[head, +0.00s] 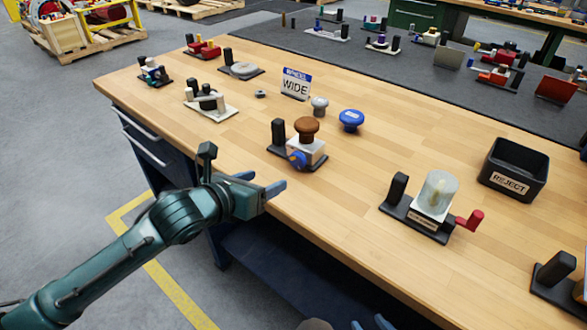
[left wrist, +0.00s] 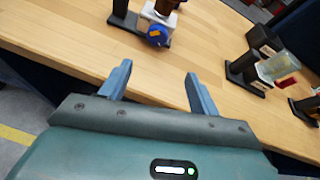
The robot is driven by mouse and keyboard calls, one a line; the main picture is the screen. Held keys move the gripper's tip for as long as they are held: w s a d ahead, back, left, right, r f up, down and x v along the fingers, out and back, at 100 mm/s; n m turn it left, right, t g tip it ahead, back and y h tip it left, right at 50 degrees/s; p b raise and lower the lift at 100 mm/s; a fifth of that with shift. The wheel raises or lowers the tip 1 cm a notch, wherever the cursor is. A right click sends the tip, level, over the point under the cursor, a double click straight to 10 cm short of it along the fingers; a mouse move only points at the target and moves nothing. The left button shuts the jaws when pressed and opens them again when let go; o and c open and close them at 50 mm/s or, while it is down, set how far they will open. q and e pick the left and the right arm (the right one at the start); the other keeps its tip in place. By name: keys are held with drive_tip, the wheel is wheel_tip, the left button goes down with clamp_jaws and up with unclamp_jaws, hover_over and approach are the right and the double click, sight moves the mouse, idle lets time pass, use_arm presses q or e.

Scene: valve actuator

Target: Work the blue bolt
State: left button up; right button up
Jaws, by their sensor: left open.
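The blue bolt (head: 298,158) sits low on the front of a white block (head: 311,148) with a brown mushroom knob on top. The block stands on a dark base with a black post. In the left wrist view the blue bolt (left wrist: 157,36) shows ahead of the fingers, with a yellow-orange mark on it. My left gripper (head: 263,182) is open and empty at the table's front edge, short of the bolt and apart from it. Its spread fingers show in the left wrist view (left wrist: 158,70). My right gripper (head: 371,323) shows only as two separated blue fingertips at the bottom edge.
Behind the block are a loose blue knob (head: 351,120), a grey knob (head: 319,106) and a WIDE sign (head: 296,84). To the right stand a fixture with a clear cover and red handle (head: 433,203) and a REJECT bin (head: 514,170). The wooden tabletop (head: 350,200) between is clear.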

sight(296, 161)
use_arm(q)
drive_tip(key=w+d+f+m, duration=0.1)
drive_tip(key=w+d, duration=0.1)
drive_tip(key=w, duration=0.1)
drive_tip(key=w+d+f+m, duration=0.1)
drive_tip(key=w, duration=0.3)
drive_tip(key=w+d+f, duration=0.2)
drive_tip(key=w, duration=0.2)
drive_tip(key=shift+w+d+m, duration=0.1)
drive_tip(key=shift+d+m, duration=0.2)
drive_tip(key=shift+m, duration=0.1)
drive_tip(key=c, duration=1)
